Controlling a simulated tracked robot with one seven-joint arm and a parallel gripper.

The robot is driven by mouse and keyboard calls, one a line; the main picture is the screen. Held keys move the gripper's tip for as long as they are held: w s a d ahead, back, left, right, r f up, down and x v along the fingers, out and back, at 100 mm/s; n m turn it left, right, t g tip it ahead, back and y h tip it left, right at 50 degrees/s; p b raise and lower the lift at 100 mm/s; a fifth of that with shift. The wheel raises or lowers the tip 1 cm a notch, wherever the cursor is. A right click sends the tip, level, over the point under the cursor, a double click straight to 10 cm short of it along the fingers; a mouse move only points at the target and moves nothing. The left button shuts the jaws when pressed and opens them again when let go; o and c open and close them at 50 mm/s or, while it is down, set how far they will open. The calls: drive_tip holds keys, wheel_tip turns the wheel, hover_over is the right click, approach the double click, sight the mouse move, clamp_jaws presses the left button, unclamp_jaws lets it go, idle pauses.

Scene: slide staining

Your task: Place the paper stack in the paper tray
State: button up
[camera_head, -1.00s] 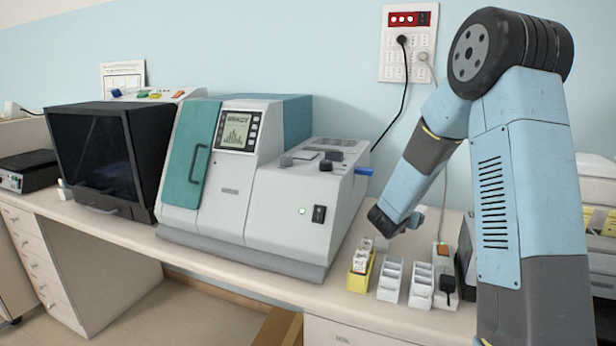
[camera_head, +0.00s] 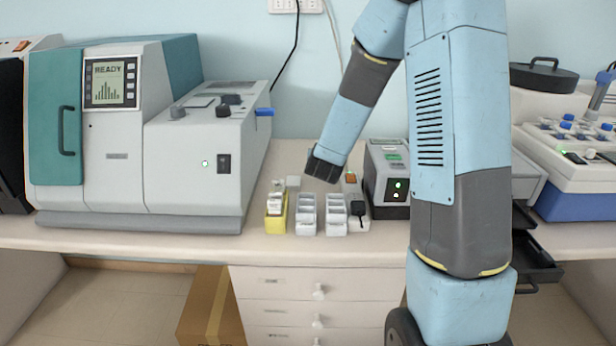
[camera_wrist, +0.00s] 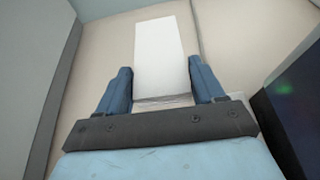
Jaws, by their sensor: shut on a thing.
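The paper stack (camera_wrist: 160,50) is a white, long rectangular block in the wrist view. It lies between the two blue fingers of my gripper (camera_wrist: 161,88), which is shut on it. In the head view my gripper (camera_head: 320,168) points down and left above the back of the counter, and its fingers are hard to make out. I cannot identify the paper tray for sure. Black open trays (camera_head: 538,268) show at the right, partly hidden behind my arm.
A yellow slide holder (camera_head: 276,218) and white holders (camera_head: 306,216) stand near the counter's front edge. The teal and grey machine (camera_head: 195,165) is left of them. A cardboard box (camera_head: 210,305) stands on the floor.

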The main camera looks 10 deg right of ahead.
drive_tip(key=s+r, duration=0.7)
drive_tip(key=s, duration=0.2)
drive_tip(key=w+f, duration=0.1)
drive_tip(key=w, duration=0.2)
drive_tip(key=w+f, duration=0.2)
drive_tip(key=w, duration=0.1)
drive_tip(key=w+f, duration=0.1)
drive_tip(key=w, duration=0.2)
drive_tip(key=shift+f, duration=0.25)
drive_tip(key=shift+y, duration=0.3)
drive_tip(key=w+f, duration=0.4)
drive_tip(key=f, duration=0.1)
drive_tip(key=shift+w+f, duration=0.15)
drive_tip(key=shift+w, duration=0.1)
drive_tip(key=shift+w+f, duration=0.2)
drive_tip(key=shift+f, duration=0.1)
wheel_tip(320, 180, down, 3)
drive_tip(key=shift+w+f, duration=0.1)
drive_tip(key=o, duration=1.1)
